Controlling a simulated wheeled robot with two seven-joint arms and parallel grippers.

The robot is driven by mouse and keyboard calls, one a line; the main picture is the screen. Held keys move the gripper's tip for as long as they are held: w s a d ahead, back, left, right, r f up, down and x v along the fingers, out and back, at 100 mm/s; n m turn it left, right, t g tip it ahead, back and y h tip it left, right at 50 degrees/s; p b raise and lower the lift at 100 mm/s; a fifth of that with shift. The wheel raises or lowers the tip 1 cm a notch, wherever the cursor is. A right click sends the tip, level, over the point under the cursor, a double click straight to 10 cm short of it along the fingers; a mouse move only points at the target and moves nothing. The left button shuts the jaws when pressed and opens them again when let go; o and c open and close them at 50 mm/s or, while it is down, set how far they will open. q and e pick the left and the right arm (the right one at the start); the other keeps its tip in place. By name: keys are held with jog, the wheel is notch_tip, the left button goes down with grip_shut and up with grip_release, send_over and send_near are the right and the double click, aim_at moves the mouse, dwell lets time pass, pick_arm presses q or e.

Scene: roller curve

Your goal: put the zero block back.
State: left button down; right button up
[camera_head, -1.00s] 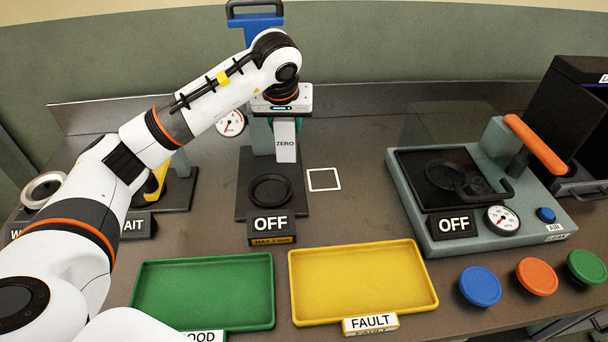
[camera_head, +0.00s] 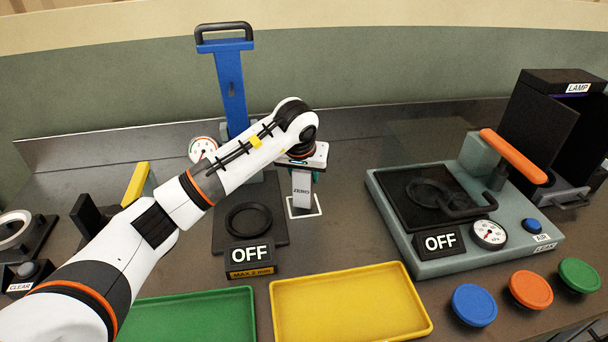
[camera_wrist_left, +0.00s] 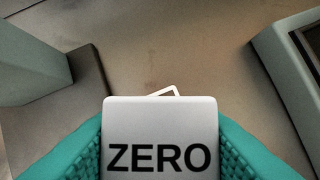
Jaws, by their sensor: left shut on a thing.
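The zero block (camera_head: 301,187) is a light grey upright block marked ZERO. My left gripper (camera_head: 301,167) is shut on its upper part. In the left wrist view the block (camera_wrist_left: 160,125) sits between the teal finger pads. The white square outline (camera_head: 318,209) on the bench lies under and around the block's lower end, partly hidden by it. A corner of the outline (camera_wrist_left: 172,91) shows beyond the block in the wrist view. I cannot tell whether the block touches the bench. My right gripper is out of view.
The gauge stand with a blue column (camera_head: 231,90), dark base and OFF display (camera_head: 250,254) stands just left of the outline. The leak tester (camera_head: 385,203) with an orange lever is at right. Green (camera_head: 190,318) and yellow (camera_head: 350,305) trays lie in front.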

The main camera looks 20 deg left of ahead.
pick_arm(q)
jog(key=shift+f, duration=0.45)
jog(key=shift+w, duration=0.1)
jog(key=c, duration=1.3)
grip_release()
jog(key=shift+f, duration=0.25)
jog(key=o, duration=0.5)
jog(key=shift+r, duration=0.15)
